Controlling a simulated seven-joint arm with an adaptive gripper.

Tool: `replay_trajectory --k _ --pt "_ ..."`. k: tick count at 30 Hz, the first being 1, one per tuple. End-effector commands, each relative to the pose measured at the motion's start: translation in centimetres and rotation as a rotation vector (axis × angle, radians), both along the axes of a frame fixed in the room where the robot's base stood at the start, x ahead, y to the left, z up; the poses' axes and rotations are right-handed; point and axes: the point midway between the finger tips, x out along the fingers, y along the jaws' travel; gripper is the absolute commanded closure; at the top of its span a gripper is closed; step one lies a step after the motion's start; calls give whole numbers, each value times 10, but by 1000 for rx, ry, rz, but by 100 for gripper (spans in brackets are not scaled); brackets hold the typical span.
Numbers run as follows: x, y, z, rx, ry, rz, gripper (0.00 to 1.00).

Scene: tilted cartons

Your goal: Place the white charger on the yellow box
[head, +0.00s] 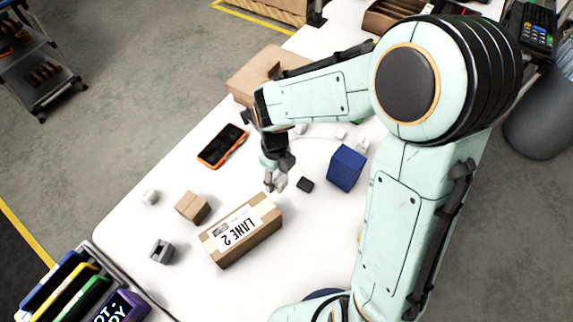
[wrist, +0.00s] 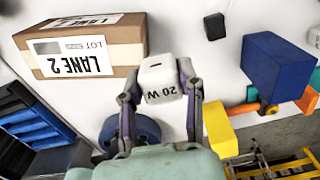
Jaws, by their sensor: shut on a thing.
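The white charger (wrist: 160,76), marked "20 W", is between the two fingers of my gripper (wrist: 158,92) in the wrist view. My gripper is shut on it. In the head view my gripper (head: 275,180) points down over the white table, just behind the LANE 2 carton, and the charger is hard to tell from the fingertips. The yellow box (wrist: 220,130) lies to the lower right of the charger in the wrist view, apart from it. Its top looks bare where it shows. In the head view my arm hides nearly all of it.
The LANE 2 carton (head: 242,230) sits close to my gripper. A blue box (head: 346,168) and a small black block (head: 305,184) stand to the right. An orange-edged phone (head: 222,146), a small brown box (head: 192,207) and a grey piece (head: 162,251) lie left.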

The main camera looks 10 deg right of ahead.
Motion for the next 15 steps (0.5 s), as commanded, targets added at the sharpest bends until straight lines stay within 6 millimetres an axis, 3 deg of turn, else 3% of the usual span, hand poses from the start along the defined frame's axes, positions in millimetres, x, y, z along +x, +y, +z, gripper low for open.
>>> replay_trajectory --k 12,15 --pt "-23 2 1 -1 0 64 100" --pt "-32 -12 5 -3 -3 51 100"
